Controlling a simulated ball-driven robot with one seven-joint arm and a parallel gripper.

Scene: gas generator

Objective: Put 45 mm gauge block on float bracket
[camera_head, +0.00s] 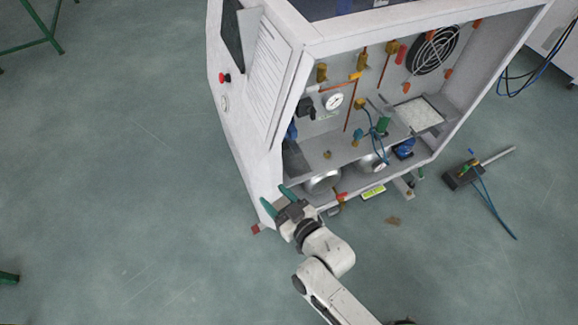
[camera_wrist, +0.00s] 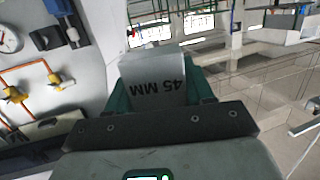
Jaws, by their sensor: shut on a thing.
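The 45 mm gauge block (camera_wrist: 152,78) is a pale grey block in the wrist view, with "45 MM" upside down on its face. My gripper (camera_wrist: 160,88) is shut on it, with one green finger at each side. In the head view my gripper (camera_head: 278,200) is at the lower left front corner of the open white cabinet (camera_head: 300,30). I cannot tell which part is the float bracket.
The cabinet holds a pressure gauge (camera_head: 333,102), copper pipes, valves, a black fan (camera_head: 432,50) and silver cylinders (camera_head: 322,181) along its lower front. A dark tool with a blue cable (camera_head: 465,174) lies on the floor at right.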

